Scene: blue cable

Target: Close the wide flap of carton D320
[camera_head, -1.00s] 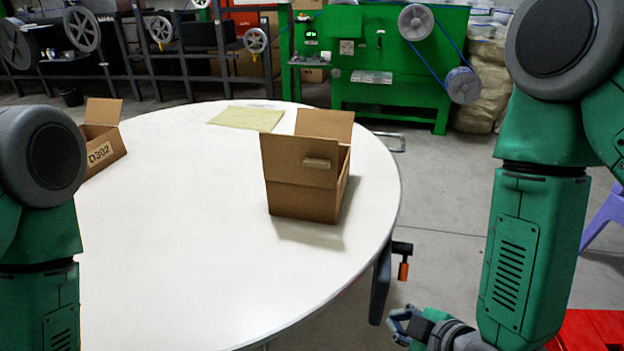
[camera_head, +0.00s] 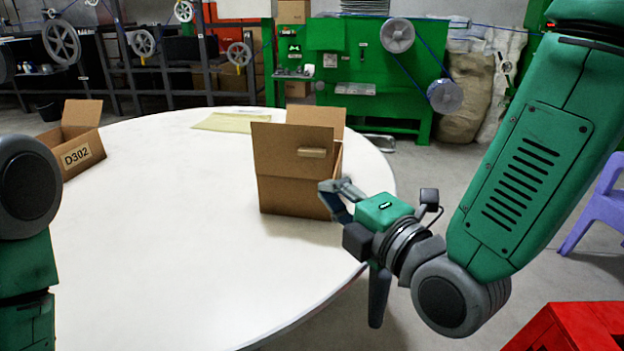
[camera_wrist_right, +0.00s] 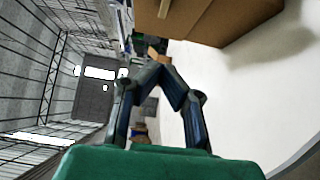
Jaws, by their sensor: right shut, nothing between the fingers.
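An open brown carton (camera_head: 288,190) stands on the white table, right of the middle. No number shows on it. A wide flap (camera_head: 288,150) with a light tan strip stands up on its near side, and another flap (camera_head: 322,117) stands up behind. Its lower part also shows at the top of the right wrist view (camera_wrist_right: 225,20). My right gripper (camera_head: 333,186) is shut and empty, just right of the carton's front corner; I cannot tell whether it touches. Its fingers meet in the right wrist view (camera_wrist_right: 158,76). My left gripper is out of view.
Another open carton (camera_head: 72,150), labelled D302, stands at the table's left. A yellowish sheet (camera_head: 228,122) lies at the back of the round table (camera_head: 170,220). The table's middle is clear. A purple chair (camera_head: 600,205) and a red object (camera_head: 570,328) are at right.

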